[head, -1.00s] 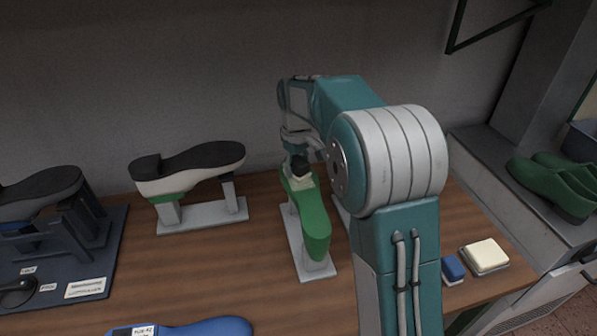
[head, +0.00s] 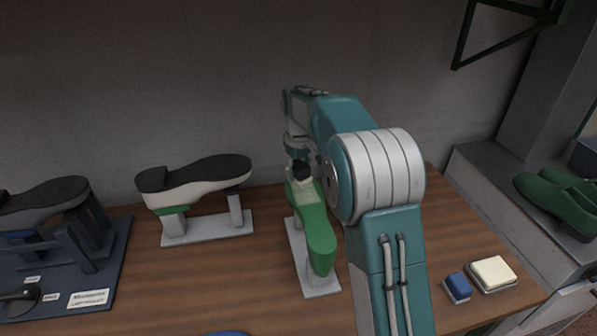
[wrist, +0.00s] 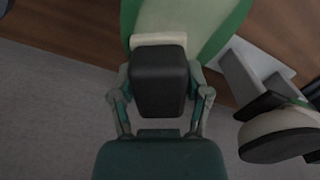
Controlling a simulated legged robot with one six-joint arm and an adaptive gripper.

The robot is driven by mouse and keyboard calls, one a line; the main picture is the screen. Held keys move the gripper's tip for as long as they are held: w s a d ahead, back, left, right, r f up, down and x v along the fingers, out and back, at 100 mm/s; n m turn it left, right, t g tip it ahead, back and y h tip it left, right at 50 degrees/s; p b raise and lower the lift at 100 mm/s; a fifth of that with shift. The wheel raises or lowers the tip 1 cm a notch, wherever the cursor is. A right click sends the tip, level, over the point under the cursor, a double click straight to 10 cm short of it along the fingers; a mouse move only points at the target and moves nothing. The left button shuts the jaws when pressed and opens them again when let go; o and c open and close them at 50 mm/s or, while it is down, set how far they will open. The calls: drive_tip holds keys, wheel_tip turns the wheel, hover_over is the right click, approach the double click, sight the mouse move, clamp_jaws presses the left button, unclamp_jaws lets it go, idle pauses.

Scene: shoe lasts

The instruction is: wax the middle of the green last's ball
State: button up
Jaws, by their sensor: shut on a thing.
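The green last (head: 319,240) stands on a pale stand in the middle of the table, its long side running toward me. A cream area covers its far part, and in the wrist view the last (wrist: 236,22) shows green edges around this area. My gripper (head: 301,172) is over the far end of the last. In the wrist view my gripper (wrist: 160,88) is shut on a black block (wrist: 158,82) with a cream strip (wrist: 158,40) at its far edge. The strip overlaps the cream area of the last; I cannot tell whether they touch.
A dark board (head: 100,270) with another last is at far left. A blue block (head: 457,286) and a cream pad in a tray (head: 493,272) lie at right.

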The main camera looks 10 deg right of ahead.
sight(308, 205)
drive_tip(key=shift+s+f, duration=0.1)
drive_tip(key=shift+s, duration=5.05)
drive_tip(key=shift+w+r, duration=0.1)
drive_tip(key=shift+r, duration=3.1)
wheel_tip(308, 205, up, 3)
drive_tip(key=shift+f, duration=0.1)
